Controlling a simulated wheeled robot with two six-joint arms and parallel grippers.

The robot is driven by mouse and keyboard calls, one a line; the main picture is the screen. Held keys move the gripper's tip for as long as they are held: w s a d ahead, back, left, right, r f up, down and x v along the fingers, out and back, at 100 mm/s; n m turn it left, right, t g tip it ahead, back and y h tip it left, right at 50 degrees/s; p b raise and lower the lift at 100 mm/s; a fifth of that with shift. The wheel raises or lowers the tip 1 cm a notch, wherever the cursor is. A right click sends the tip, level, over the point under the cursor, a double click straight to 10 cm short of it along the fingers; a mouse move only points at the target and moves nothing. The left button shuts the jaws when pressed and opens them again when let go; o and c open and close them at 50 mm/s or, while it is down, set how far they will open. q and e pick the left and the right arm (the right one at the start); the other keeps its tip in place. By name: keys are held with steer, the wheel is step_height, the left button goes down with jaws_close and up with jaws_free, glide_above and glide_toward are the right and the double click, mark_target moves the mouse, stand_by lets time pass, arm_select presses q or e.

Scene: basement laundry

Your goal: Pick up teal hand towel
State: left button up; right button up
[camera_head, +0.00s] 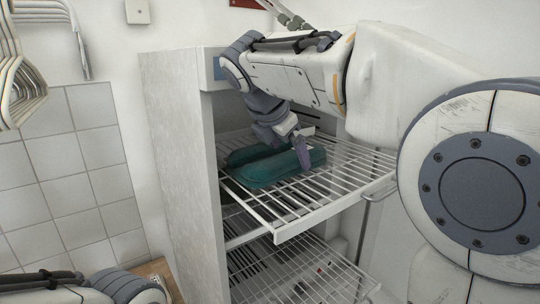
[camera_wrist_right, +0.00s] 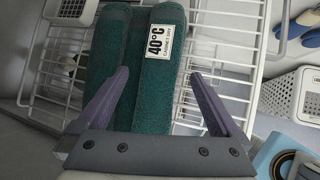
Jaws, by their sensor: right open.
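The teal hand towel (camera_head: 270,170) lies folded on the upper white wire shelf (camera_head: 325,190) of a cabinet. In the right wrist view the towel (camera_wrist_right: 155,95) shows two thick folds side by side and a white "40°C" label. My right gripper (camera_head: 299,152) is at the towel from above, in the head view near its right end. In the right wrist view its two fingers (camera_wrist_right: 158,74) are spread apart over the towel, the left one across the folds and the right one by the right edge. I cannot tell whether they touch it. My left gripper is out of view.
The cabinet's side wall (camera_head: 180,160) stands left of the shelf. A second wire shelf (camera_head: 300,275) is below. White hangers (camera_head: 20,75) hang at upper left. The right wrist view shows a white basket (camera_wrist_right: 290,95) at right.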

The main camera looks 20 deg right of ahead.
steer(key=shift+x, duration=1.4)
jaws_close()
steer(key=shift+r, duration=0.2)
